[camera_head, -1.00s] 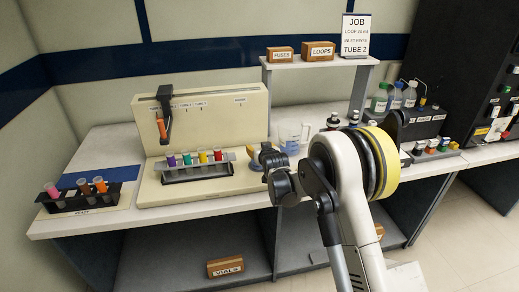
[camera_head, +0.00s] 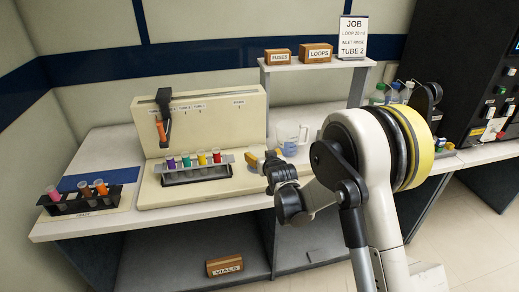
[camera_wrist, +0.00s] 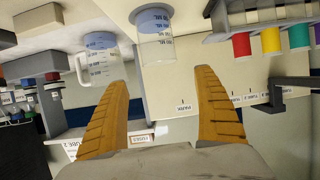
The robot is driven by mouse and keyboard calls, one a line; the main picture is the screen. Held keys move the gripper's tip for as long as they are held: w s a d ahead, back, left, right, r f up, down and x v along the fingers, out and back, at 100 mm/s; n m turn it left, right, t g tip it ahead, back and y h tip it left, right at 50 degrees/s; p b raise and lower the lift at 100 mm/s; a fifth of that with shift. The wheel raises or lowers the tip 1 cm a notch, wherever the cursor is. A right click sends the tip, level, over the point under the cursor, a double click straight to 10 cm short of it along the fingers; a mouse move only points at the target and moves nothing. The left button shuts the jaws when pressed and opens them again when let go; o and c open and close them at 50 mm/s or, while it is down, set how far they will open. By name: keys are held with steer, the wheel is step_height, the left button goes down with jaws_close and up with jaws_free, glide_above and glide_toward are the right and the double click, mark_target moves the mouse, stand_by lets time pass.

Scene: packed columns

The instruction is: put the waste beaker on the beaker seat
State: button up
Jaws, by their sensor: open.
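A clear, handleless beaker with blue liquid, apparently the waste beaker (camera_wrist: 155,38), shows in the upside-down wrist view, beyond the gap between my fingers. A clear jug with a handle (camera_wrist: 97,62) and blue liquid is beside it, and stands on the bench in the head view (camera_head: 290,140). My gripper (camera_wrist: 162,78) is open, with nothing between its orange fingers. In the head view my gripper (camera_head: 262,162) is low at the right end of the cream stand (camera_head: 205,108) and hides most of the handleless beaker. I cannot make out the beaker seat.
A rack of coloured-cap tubes (camera_head: 197,172) sits on the stand's base, left of my gripper. Another tube rack (camera_head: 85,203) is at the far left. A grey shelf (camera_head: 315,64) with boxes and a job sign (camera_head: 353,37) stands behind. Bottles are partly hidden behind my arm.

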steer(key=s+d+r+m+g+h, duration=0.1)
steer(key=s+d+r, duration=0.7)
steer(key=s, duration=0.2)
steer(key=s+d+r+m+g+h, duration=0.1)
steer(key=s+d+r+g+h, duration=0.1)
steer(key=s+d+r, duration=0.65)
steer(key=s+d+f+g, duration=0.1)
steer(key=s+d, duration=0.2)
steer(key=s, duration=0.9)
steer(key=s+d+f+m+g, duration=0.1)
steer(key=s+d+f+g, duration=0.1)
steer(key=s, duration=1)
steer(key=shift+d+f+h, duration=0.3)
steer(key=shift+d+h, duration=0.1)
steer(key=shift+d, duration=0.2)
